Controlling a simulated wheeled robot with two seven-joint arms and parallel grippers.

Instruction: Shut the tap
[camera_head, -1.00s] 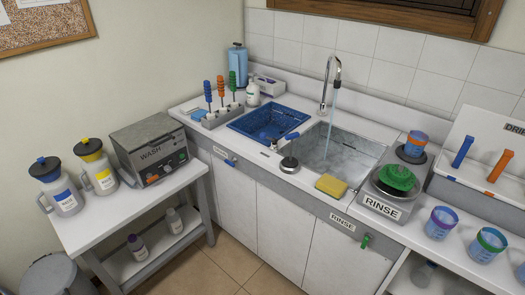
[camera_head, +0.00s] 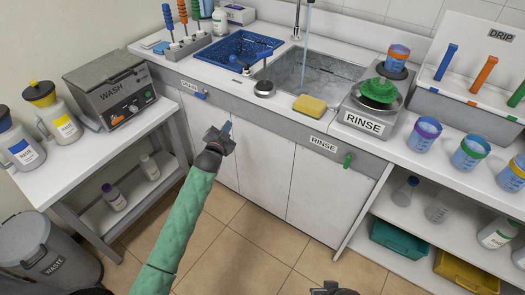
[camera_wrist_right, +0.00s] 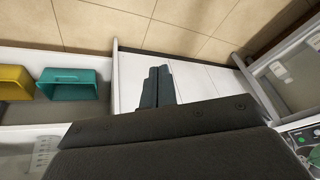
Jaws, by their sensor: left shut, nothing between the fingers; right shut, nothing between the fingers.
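The tap's metal spout (camera_head: 297,18) stands at the back of the steel sink (camera_head: 342,75), its top cut off by the picture's edge. A water stream (camera_head: 305,48) runs from it into the basin. A blue knob (camera_head: 200,95) and a green knob (camera_head: 347,160) sit on the counter front. My left gripper (camera_head: 227,128) is shut and empty before the white cabinet doors, apart from both knobs. My right gripper (camera_wrist_right: 157,85) is shut and empty, pointing towards the cabinets.
A yellow sponge (camera_head: 309,106) lies on the counter's front edge. A blue basin (camera_head: 232,55) is left of the sink; a rinse unit (camera_head: 362,119) with a green item is right. A side table (camera_head: 88,165) stands left, a waste bin (camera_head: 45,262) lower left. The floor between is clear.

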